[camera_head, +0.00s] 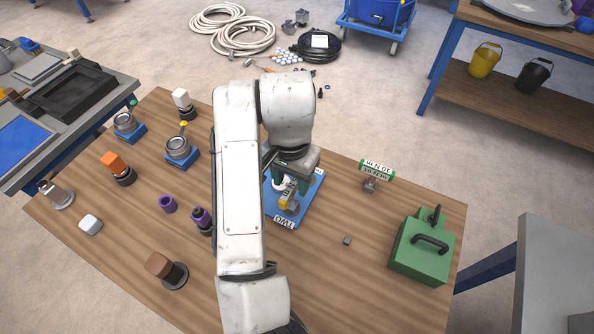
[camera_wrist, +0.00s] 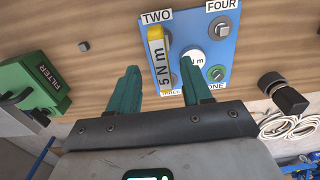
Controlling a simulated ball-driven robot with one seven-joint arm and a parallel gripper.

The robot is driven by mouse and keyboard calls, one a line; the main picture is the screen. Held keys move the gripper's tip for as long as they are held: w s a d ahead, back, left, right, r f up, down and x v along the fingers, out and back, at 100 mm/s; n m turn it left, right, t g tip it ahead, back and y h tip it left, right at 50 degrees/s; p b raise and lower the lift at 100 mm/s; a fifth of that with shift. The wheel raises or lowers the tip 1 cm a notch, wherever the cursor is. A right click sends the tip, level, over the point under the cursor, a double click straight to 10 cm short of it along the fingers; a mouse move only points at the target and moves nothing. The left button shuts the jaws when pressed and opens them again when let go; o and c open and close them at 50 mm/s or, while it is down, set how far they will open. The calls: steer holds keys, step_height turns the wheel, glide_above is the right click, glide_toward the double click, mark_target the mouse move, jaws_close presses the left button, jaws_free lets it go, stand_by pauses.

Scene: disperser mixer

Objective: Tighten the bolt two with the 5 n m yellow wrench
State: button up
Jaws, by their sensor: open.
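The yellow 5 N m wrench (camera_wrist: 158,62) stands at the TWO corner of the blue board (camera_wrist: 235,48), beside the TWO label (camera_wrist: 157,17). In the head view the wrench (camera_head: 288,201) shows close under my gripper (camera_head: 289,172). In the wrist view my gripper (camera_wrist: 161,72) is open, its green fingers on either side of the wrench's lower end in the picture. I cannot tell whether the wrench is between them in depth. Bolt two is hidden by the wrench.
A green-and-white 10 N m wrench (camera_head: 377,171) stands right of the board. A green filter box (camera_head: 422,252) is at the table's right end. Purple parts (camera_head: 168,204), blue-based mixers (camera_head: 179,150) and an orange-topped part (camera_head: 115,163) stand left. The front right tabletop is mostly clear.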

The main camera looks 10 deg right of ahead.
mark_target(291, 204)
steer(key=shift+a+f, duration=0.1)
steer(key=shift+f, duration=3.5)
jaws_close()
steer(key=c, duration=0.6)
jaws_free()
jaws_close()
steer(key=m, duration=0.5)
steer(key=shift+m, duration=0.3)
